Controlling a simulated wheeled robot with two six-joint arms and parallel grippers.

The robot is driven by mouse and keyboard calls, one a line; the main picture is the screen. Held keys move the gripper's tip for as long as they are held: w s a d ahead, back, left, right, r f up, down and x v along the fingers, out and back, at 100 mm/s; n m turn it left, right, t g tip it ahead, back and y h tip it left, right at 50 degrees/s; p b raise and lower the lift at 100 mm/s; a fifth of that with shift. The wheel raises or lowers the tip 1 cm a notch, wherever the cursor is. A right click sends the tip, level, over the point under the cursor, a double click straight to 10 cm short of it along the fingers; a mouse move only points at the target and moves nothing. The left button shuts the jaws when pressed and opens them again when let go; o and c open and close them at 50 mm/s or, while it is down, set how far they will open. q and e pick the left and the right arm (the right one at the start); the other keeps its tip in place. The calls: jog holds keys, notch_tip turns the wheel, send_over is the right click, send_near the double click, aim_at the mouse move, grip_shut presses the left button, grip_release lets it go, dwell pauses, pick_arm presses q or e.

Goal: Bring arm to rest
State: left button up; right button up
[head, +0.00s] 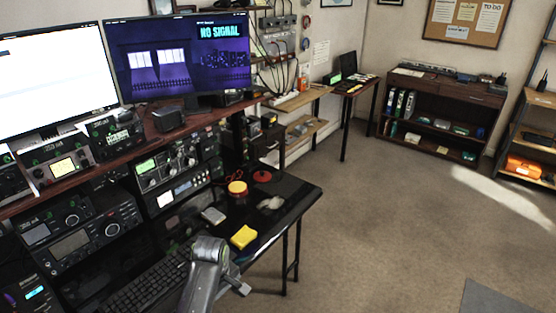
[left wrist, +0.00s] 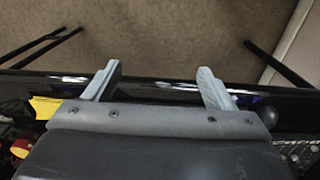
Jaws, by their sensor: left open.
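My left arm (head: 207,270) comes in from the bottom of the head view, in front of the black desk (head: 295,196). Its gripper is low in that view near the desk's front edge. In the left wrist view the two grey fingers of my left gripper (left wrist: 160,87) stand wide apart with nothing between them. They lie over the dark desk edge (left wrist: 165,85), with carpet beyond. My right gripper is in neither view.
A yellow pad (head: 243,236), a yellow-topped round object (head: 237,188) and a keyboard (head: 135,285) lie on the desk. Stacked radios (head: 165,165) and two monitors (head: 178,53) stand behind. The carpet (head: 385,230) to the right is open floor.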

pick_arm(q)
jog(key=s+a+f+m+b, duration=0.1)
jog(key=s+a+f, duration=0.25)
jog(key=f, duration=0.55)
jog(key=s+a+f+m, duration=0.2)
jog(key=s+f, duration=0.3)
jog(key=f, duration=0.4)
jog(key=s+a+f+m+b, duration=0.1)
jog(key=s+a+f, duration=0.1)
jog(key=s+f, duration=0.5)
jog(key=s+a+f+m, duration=0.2)
jog(key=s+f, duration=0.3)
jog(key=s, duration=0.4)
jog(key=s+a+f+m+b, duration=0.1)
jog(key=s+a+f+m, duration=0.1)
jog(key=s+f, duration=0.3)
jog(key=s+a+f+m+t+y, duration=0.1)
jog(key=s+a+f, duration=0.3)
jog(key=s, duration=0.9)
jog(key=shift+s+a+f+m+b, duration=0.3)
jog(key=shift+f+m+b, duration=0.1)
jog(key=shift+f, duration=0.25)
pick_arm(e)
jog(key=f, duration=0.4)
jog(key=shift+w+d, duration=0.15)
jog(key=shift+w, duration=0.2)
pick_arm(q)
jog(key=shift+w, duration=0.1)
